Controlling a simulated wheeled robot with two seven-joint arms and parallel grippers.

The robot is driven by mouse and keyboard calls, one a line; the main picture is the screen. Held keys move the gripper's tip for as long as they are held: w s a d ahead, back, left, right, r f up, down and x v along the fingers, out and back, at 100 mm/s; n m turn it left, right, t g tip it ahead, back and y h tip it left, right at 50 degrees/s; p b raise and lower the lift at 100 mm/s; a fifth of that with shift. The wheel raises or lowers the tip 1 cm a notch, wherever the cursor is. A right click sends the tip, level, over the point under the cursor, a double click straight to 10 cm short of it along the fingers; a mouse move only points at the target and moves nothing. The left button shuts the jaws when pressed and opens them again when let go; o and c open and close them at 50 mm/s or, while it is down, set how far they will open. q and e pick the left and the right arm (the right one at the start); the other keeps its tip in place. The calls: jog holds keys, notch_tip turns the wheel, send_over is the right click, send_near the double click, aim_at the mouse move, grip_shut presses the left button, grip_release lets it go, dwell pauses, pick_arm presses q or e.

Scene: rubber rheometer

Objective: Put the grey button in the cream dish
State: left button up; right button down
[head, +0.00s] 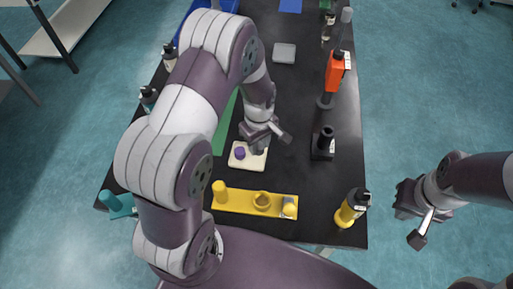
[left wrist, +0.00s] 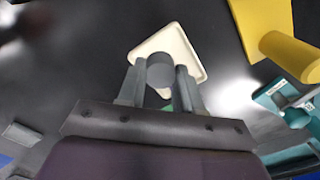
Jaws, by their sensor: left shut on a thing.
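The cream dish (head: 262,159) lies on the black table in front of my left gripper (head: 258,147). A small purple piece (head: 240,153) shows on the dish in the head view. In the left wrist view, my left gripper (left wrist: 159,88) is shut on the grey button (left wrist: 160,68), a short grey cylinder between its fingers. The cream dish (left wrist: 176,36) lies behind the button there, and the button hides part of it. Whether the button touches the dish is hidden. My right gripper (head: 420,228) hangs off the table's right side; its jaw opening is unclear.
A yellow holder (head: 236,201) with several yellow pieces lies nearer me than the dish. A black stand (head: 323,145) and a yellow bottle (head: 348,210) are to the right. An orange bottle (head: 334,75) and a grey block (head: 284,53) stand farther back.

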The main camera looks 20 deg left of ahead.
pick_arm(q)
jog(key=shift+w+a+f, duration=0.1)
jog(key=shift+a+f, duration=0.2)
jog(key=shift+a, duration=0.1)
jog(key=shift+f, duration=2.1)
jog(key=o, duration=1)
jog(key=r, duration=1.2)
jog(key=shift+s+r, duration=0.25)
jog(key=shift+r, duration=0.1)
jog(key=s+d+r+m+t, duration=0.1)
jog(key=s+r+m, duration=0.4)
jog(key=s+m, duration=0.6)
jog(key=shift+s+d+m, duration=0.2)
jog(key=shift+d+m, duration=0.1)
jog(key=shift+m, duration=0.1)
